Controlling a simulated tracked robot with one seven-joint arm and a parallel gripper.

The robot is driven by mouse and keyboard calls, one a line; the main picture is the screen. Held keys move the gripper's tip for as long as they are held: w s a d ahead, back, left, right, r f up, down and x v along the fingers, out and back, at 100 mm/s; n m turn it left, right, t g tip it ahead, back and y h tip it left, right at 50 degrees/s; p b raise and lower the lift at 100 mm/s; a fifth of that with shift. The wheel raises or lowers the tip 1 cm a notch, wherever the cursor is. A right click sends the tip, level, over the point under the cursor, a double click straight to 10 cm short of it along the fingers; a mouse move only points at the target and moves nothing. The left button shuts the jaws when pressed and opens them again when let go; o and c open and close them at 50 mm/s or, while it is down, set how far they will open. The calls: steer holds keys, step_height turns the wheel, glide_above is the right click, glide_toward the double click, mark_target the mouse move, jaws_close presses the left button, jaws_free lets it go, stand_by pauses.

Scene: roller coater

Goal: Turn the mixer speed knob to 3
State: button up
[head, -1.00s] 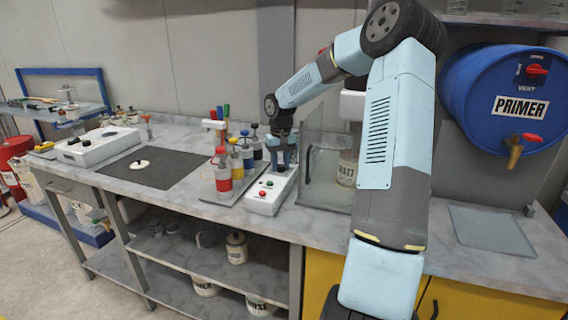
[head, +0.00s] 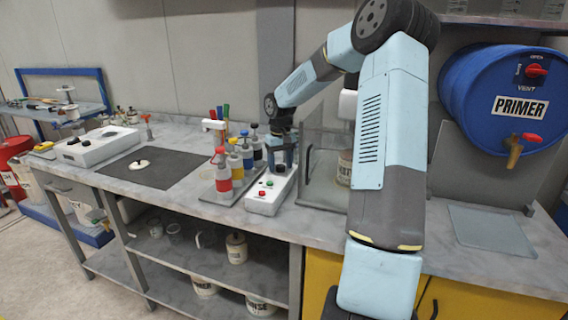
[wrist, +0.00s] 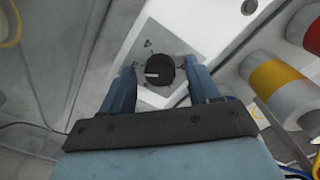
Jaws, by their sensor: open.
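The mixer speed knob (wrist: 159,70) is a round black dial with a white pointer line, on a grey plate of a white control box. In the wrist view the pointer points left. Marks surround the knob, too small to read. My gripper (wrist: 160,75) is open, with one blue finger on each side of the knob; I cannot tell whether they touch it. In the head view my gripper (head: 281,160) is over the far end of the white control box (head: 264,204), which has a red and a green button near its front. The knob is hidden there.
Bottles with red, yellow and blue bands (head: 223,172) stand close left of the control box. A clear-walled enclosure (head: 318,170) stands close on its right. A blue primer drum (head: 500,100) hangs at the right. A dark mat (head: 165,170) lies to the left.

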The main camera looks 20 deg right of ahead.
mark_target(281, 165)
step_height(281, 165, up, 14)
steer(key=shift+f, duration=0.15)
stand_by(0.5)
stand_by(0.5)
